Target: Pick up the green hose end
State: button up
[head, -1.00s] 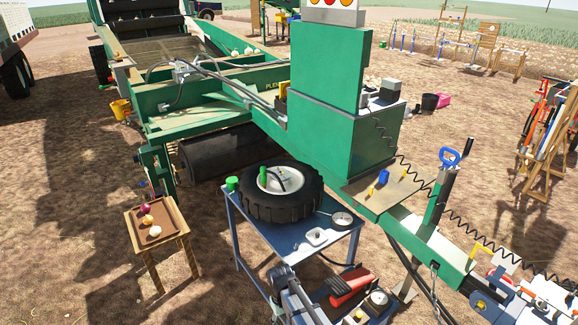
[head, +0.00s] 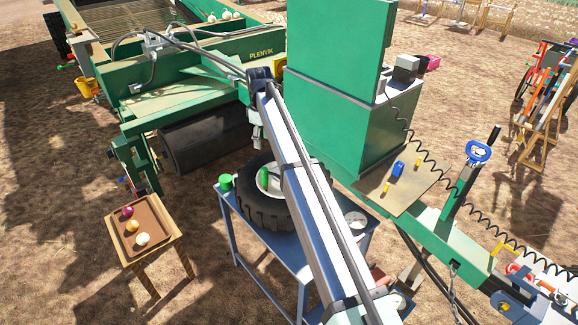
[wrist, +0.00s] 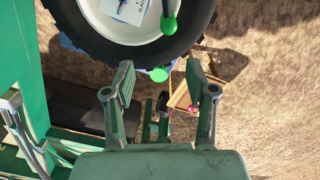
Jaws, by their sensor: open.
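The green hose end (head: 264,179) stands upright over the pale hub of a black tyre (head: 256,213) that lies on a blue table. In the wrist view the green hose end (wrist: 169,23) shows at the top, over the pale wheel hub (wrist: 122,28), beyond the fingertips. My gripper (wrist: 161,82) is open, with nothing between its two fingers. In the head view my arm reaches over the tyre, and its wrist end is above and behind the hose end. The arm covers the tyre's right part; the fingers are hard to make out there.
A green cup (head: 226,182) stands left of the tyre on the blue table (head: 270,255). A wooden stand (head: 118,239) with onions is to the left. The green machine cabinet (head: 335,125) rises close behind and right of the arm.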

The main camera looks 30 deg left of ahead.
aim_at(264, 168)
jog(key=shift+n, duration=0.6)
jog(key=f+p, duration=0.1)
jog(key=f, duration=0.3)
jog(key=s+f+p, duration=0.1)
jog(key=f, duration=0.3)
jog(key=f+p, duration=0.1)
jog(key=f, duration=0.3)
jog(key=shift+s+d+p, duration=0.15)
jog(key=shift+d+p, duration=0.2)
jog(key=shift+d+f+p, duration=0.15)
jog(key=shift+f+p, duration=1.2)
jog(key=shift+f, duration=1.3)
grip_shut()
